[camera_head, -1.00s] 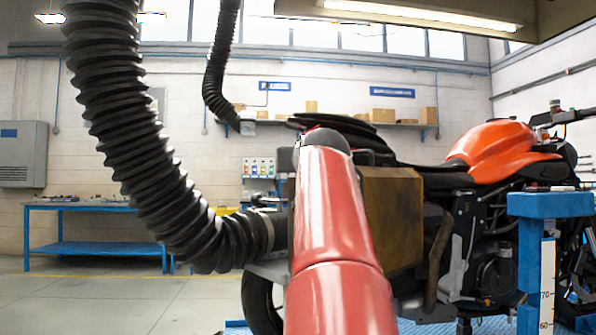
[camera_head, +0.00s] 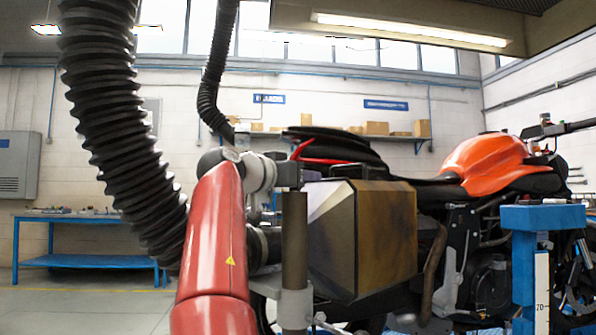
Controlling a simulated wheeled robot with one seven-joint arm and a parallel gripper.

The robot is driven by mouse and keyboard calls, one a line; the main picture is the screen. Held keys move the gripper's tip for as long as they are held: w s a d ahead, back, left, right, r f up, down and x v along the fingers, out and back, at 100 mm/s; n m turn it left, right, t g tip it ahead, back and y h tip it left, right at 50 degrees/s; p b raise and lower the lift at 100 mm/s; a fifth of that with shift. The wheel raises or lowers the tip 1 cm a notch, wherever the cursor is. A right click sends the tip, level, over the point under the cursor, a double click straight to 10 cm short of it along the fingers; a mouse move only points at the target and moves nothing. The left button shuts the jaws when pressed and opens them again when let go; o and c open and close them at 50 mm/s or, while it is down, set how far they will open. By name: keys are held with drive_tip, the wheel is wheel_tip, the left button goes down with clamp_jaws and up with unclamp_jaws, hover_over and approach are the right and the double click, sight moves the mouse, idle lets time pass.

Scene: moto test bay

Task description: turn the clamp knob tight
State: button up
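A grey clamp block (camera_head: 295,308) sits around the lower part of an upright brown post (camera_head: 294,240), low in the middle of the view. A small silver piece (camera_head: 328,324) sticks out to the right of the block near the bottom edge; I cannot tell whether it is the clamp knob. My red arm rises on the left to a pale grey wrist. What seems to be my gripper (camera_head: 290,173) is a small dark grey shape at the top of the post, well above the clamp block. Its fingers cannot be made out, and I see nothing held.
A thick black ribbed hose (camera_head: 115,120) hangs at left and ends behind my arm. A brown-grey box (camera_head: 362,240) stands right of the post, before an orange motorcycle (camera_head: 485,160). A blue stand (camera_head: 540,215) is at right. A blue bench (camera_head: 90,222) stands far left.

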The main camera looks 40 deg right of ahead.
drive_tip(key=m+g+p, duration=0.1)
drive_tip(key=g, duration=0.1)
drive_tip(key=m+g+p, duration=0.1)
drive_tip(key=g, duration=0.1)
drive_tip(key=shift+s+m+p, duration=0.2)
drive_tip(key=shift+m+p, duration=0.1)
drive_tip(key=shift+m, duration=0.1)
drive_tip(key=shift+f+g, duration=0.15)
drive_tip(key=shift+g, duration=0.45)
drive_tip(key=shift+m, duration=0.3)
drive_tip(key=o, duration=1)
drive_tip(key=shift+d, duration=0.1)
drive_tip(key=shift+s, duration=0.1)
drive_tip(key=a, duration=0.5)
drive_tip(key=w+a, duration=0.1)
drive_tip(key=a, duration=0.2)
